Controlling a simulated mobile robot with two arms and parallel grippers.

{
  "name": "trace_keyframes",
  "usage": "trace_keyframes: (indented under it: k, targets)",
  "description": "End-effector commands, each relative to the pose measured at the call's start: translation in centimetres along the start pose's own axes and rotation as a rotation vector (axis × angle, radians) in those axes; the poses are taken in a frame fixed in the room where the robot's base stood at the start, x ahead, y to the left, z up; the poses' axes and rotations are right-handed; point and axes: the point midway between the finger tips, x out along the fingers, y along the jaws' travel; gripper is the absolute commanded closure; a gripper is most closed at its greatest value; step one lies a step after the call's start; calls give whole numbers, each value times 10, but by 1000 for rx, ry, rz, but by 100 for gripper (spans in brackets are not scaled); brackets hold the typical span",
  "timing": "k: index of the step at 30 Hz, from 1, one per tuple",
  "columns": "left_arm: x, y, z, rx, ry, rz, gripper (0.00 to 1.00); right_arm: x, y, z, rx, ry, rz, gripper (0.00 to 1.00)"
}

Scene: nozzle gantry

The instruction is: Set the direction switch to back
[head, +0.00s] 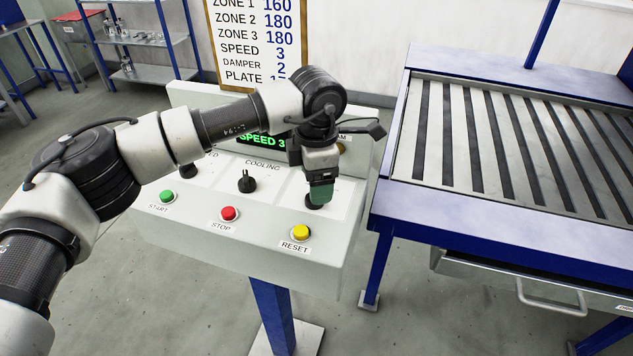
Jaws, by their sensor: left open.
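My left gripper (319,196) points down over the right-hand black knob (313,206) on the sloping panel of a pale control box (200,240). Its green fingers are open and cover most of that knob. I cannot tell whether they touch it. The knob's label and pointing direction are hidden, so I cannot tell from lettering whether it is the direction switch. Two other black knobs show: the middle one (246,182) under the label COOLING, and the left one (188,170), its label partly hidden by my arm. My right gripper is out of view.
A green START button (166,196), red STOP button (228,214) and yellow RESET button (301,232) line the panel's front. A green display (262,141) reads SPEED 3. A slatted table (480,222) stands close on the right. A settings board (258,40) is behind.

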Motion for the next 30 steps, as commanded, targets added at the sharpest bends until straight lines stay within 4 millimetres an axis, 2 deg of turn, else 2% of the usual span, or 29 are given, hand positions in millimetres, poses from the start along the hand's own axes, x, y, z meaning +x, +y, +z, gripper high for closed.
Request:
trace_keyframes:
  k: [6,16,25,30]
  targets:
    - [21,0,0,0,-1,-1,29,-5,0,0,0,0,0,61]
    - [24,0,0,1,-2,0,31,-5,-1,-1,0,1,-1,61]
    - [24,0,0,1,-2,0,77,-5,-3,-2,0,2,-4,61]
    - [24,0,1,7,-2,0,78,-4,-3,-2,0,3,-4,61]
